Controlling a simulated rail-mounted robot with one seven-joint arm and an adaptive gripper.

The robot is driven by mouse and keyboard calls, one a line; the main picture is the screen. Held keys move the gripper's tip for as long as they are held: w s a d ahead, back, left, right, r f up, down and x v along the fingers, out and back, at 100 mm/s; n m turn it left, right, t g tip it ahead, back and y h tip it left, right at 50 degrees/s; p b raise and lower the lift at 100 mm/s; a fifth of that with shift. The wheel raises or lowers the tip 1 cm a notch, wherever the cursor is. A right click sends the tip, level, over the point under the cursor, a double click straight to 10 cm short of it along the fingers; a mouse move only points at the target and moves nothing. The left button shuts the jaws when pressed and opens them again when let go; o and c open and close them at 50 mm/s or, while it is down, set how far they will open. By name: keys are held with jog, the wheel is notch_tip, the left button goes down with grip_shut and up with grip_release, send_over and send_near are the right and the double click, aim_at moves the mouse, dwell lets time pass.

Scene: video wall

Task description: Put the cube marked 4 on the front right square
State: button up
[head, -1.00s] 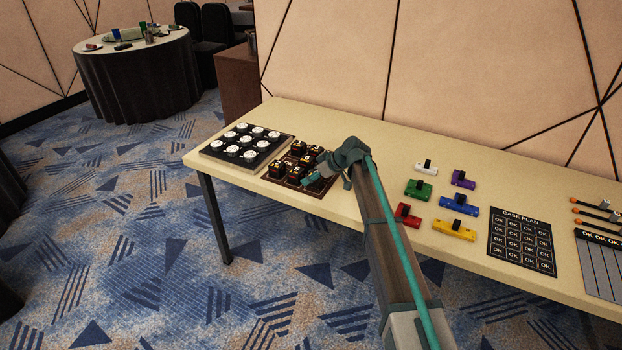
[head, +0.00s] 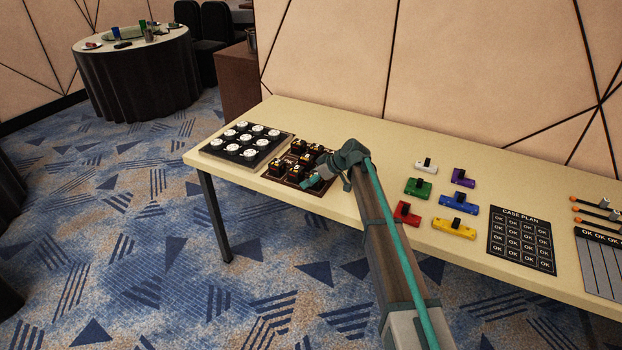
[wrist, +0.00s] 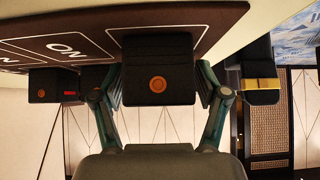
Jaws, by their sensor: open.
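My gripper (head: 308,182) is open, low over the front right part of a dark brown board (head: 290,181) that carries several black cubes (head: 299,147) with yellow and orange marks. In the wrist view the open fingers (wrist: 160,85) stand on either side of a black cube (wrist: 157,68) with a round orange spot. A small gap seems to remain at the fingers, and contact cannot be told. No number is readable on any cube, so I cannot tell which is marked 4. The board also shows in the wrist view (wrist: 85,35), with "ON" printed in an outlined square.
Other black cubes (wrist: 45,85) stand close at the left in the wrist view, and one with a yellow band (wrist: 262,85) at the right. A tray of white round pieces (head: 246,141) is left of the board. Coloured blocks (head: 455,228) and a CASE PLAN card (head: 522,240) lie right.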

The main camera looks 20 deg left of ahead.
jog(key=shift+r, duration=0.3)
jog(key=shift+d+r, duration=0.15)
jog(key=shift+d, duration=0.15)
jog(key=v, duration=1.1)
jog(key=shift+b, duration=0.45)
jog(key=shift+r, duration=0.15)
